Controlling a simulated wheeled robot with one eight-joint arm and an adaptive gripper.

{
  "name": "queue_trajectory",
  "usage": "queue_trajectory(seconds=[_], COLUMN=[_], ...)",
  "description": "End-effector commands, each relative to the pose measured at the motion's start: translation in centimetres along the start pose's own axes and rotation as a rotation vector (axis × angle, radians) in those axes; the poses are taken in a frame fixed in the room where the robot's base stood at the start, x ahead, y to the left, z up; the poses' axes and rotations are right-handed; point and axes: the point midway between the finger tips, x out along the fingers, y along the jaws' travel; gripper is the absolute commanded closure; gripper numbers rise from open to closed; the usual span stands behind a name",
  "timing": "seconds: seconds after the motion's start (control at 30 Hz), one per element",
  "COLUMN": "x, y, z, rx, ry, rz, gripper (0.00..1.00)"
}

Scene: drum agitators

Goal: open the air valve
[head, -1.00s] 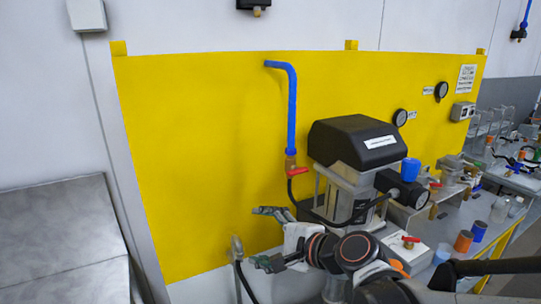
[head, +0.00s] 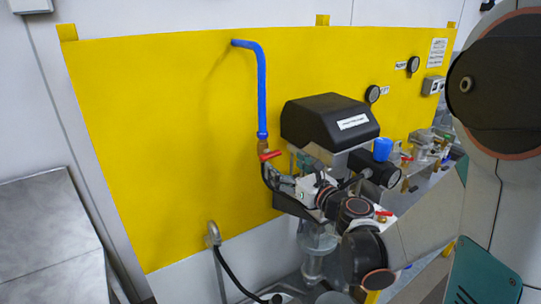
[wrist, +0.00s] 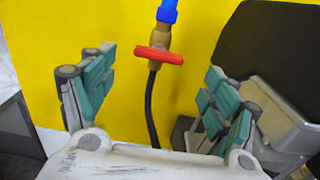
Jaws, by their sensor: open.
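The valve has a red handle (head: 270,155) on a brass body at the lower end of the blue pipe (head: 262,90). In the wrist view the red handle (wrist: 159,55) lies crosswise to the pipe, and a black hose runs down below the valve. My gripper (head: 278,174) is just below the handle in the head view, its fingers small and partly confused with the background. In the wrist view my gripper (wrist: 160,72) is open, with one finger on each side of the handle. Neither finger touches it.
A yellow panel (head: 160,150) stands behind the valve. A machine with a black cover (head: 325,120) stands close on the right, and its dark side (wrist: 275,50) is near the right finger. A hose fitting (head: 213,233) is low on the wall. The panel's left part is clear.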

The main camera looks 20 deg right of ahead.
Motion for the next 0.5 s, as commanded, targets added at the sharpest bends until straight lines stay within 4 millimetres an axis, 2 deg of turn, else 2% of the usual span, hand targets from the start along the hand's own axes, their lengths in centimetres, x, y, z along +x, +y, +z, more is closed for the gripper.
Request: queue_trajectory(seconds=[0.03,0.2,0.33,0.5], x=[1.1,4.3,6.2,7.6], y=[0.1,0.1,0.1,0.0], z=[0.0,0.0,0.0,0.0], rx=[0.0,-0.001,-0.002,-0.002], ry=[0.0,0.0,0.0,0.001], rz=[0.003,0.003,0.002,0.001], gripper=[0.2,0.2,0.2,0.2])
